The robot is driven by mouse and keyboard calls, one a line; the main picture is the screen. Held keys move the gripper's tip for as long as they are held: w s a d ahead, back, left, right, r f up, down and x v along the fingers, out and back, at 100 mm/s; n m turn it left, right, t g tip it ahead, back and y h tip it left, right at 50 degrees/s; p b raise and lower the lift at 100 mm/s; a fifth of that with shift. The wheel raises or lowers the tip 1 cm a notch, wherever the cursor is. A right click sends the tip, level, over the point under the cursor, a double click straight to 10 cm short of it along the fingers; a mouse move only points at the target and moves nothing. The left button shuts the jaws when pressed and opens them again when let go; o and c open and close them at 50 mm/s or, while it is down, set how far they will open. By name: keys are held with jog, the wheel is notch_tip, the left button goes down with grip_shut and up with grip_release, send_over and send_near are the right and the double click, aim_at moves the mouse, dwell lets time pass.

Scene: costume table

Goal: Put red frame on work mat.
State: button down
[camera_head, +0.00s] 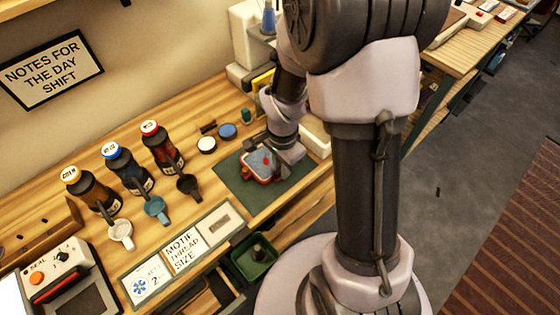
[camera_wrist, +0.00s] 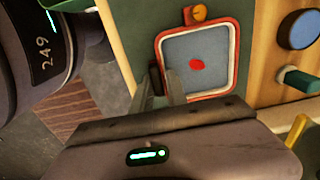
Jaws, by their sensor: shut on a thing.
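The red frame (camera_head: 249,169) is a rounded square with a red rim around a grey-blue panel that bears a red spot. It is on or just above the dark green work mat (camera_head: 239,187); I cannot tell if it touches the mat. In the wrist view the red frame (camera_wrist: 235,60) shows a small orange knob on one side. The green mat (camera_wrist: 142,30) lies behind it. My gripper (camera_wrist: 166,82) is shut on one side of the red frame. In the head view my gripper (camera_head: 276,163) partly hides the frame and mat.
Three dark bottles (camera_head: 129,174) stand left of the mat, with several cups (camera_head: 156,207) in front. A sign board (camera_head: 183,252) lies at the table's front edge. A green bin (camera_head: 254,259) is below the edge.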

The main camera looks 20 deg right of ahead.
jog(key=shift+w+d+f, duration=0.15)
jog(key=shift+w+f, duration=0.05)
jog(key=shift+s, duration=0.2)
jog(key=shift+f, duration=0.15)
jog(key=c, duration=1.3)
grip_release()
